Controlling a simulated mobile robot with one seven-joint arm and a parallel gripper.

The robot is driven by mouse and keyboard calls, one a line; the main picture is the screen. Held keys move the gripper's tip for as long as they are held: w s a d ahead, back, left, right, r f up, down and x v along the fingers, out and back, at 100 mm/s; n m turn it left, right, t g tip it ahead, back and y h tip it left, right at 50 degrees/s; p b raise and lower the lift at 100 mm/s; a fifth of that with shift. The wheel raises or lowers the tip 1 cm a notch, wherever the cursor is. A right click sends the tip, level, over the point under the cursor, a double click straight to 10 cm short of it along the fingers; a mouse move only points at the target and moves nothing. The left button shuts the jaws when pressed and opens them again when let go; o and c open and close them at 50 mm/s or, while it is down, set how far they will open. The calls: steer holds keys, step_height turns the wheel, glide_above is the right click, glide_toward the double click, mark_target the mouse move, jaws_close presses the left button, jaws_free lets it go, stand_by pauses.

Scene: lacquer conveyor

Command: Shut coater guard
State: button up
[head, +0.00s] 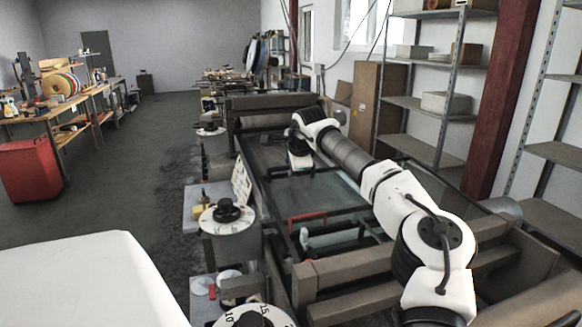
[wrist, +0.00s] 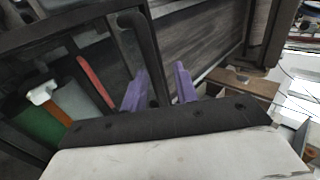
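The coater guard appears to be the dark-framed panel over the machine (head: 312,192), with greenish see-through panes; I cannot tell how far it stands open. In the wrist view a black bar handle (wrist: 147,55) runs along the dark frame. My gripper (wrist: 161,70) has two purple fingers standing apart, one on each side of the handle's lower end. A gap shows beside the bar, so the fingers do not look closed on it. In the head view my gripper is over the machine, its fingertips hidden by the wrist.
A red bar (head: 307,217) and a pale roller (head: 335,238) lie within the machine near its front. Brown beams (head: 400,262) cross the front end. Dials (head: 226,217) line the left side. Metal shelves (head: 425,105) stand at right. Floor (head: 115,195) at left is free.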

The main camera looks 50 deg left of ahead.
steer(key=b+v, duration=0.4)
steer(key=v, duration=0.9)
steer(key=shift+d+r, duration=0.1)
steer(key=shift+r, duration=0.05)
